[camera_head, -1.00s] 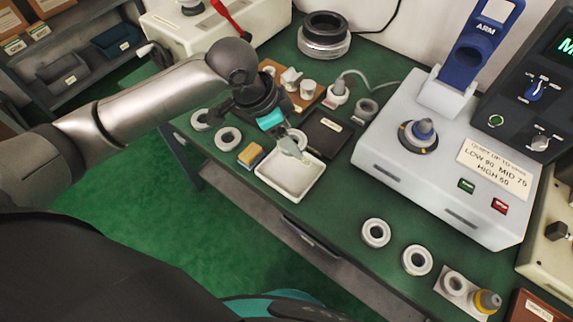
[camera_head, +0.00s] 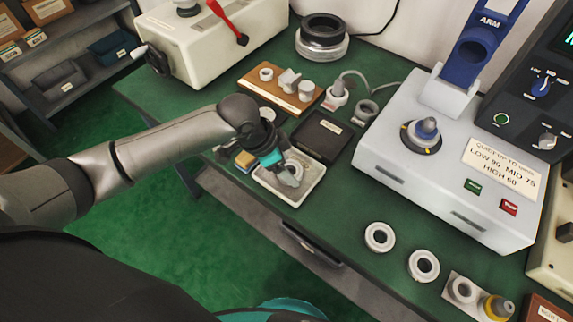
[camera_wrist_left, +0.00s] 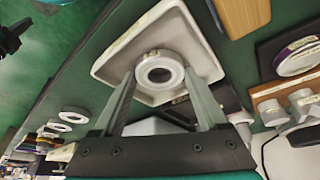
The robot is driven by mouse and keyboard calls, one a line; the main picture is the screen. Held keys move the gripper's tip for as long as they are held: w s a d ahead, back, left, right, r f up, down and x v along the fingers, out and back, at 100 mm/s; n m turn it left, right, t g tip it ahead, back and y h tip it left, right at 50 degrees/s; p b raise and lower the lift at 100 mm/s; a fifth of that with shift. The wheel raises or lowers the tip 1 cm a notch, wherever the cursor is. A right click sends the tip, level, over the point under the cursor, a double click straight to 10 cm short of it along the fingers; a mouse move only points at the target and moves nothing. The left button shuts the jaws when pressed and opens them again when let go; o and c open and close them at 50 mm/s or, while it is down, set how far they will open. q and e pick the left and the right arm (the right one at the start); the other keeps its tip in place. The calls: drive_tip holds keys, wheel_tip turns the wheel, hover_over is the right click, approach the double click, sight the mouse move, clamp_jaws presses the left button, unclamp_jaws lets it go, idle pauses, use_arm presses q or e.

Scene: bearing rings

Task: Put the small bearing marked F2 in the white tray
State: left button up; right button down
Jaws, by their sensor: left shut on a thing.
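The white tray (camera_head: 300,198) lies near the table's front edge; it also fills the middle of the left wrist view (camera_wrist_left: 112,62). My left gripper (camera_head: 290,178) is over the tray, pointing down. It is shut on a small pale bearing ring (camera_wrist_left: 159,76), which sits between its fingertips in the left wrist view. The ring has a small label on its rim, too small to read. In the head view the ring (camera_head: 296,166) is partly hidden by the gripper. I cannot tell whether it touches the tray floor. My right gripper is not in view.
A black tray (camera_head: 321,137) is just behind the white one. A yellow and blue block (camera_head: 245,160) is at its left. More rings (camera_head: 380,237) (camera_head: 424,265) lie at the front right. The grey tester (camera_head: 440,165) stands to the right. A wooden board (camera_head: 268,91) holds small parts.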

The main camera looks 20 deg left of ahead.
use_arm(q)
drive_tip(key=o, duration=1.6)
drive_tip(key=shift+f, duration=0.1)
drive_tip(key=shift+c, duration=0.2)
drive_tip(key=p+v, duration=0.3)
drive_tip(key=v, duration=0.9)
drive_tip(key=shift+r, duration=0.2)
drive_tip(key=shift+w+d, duration=0.1)
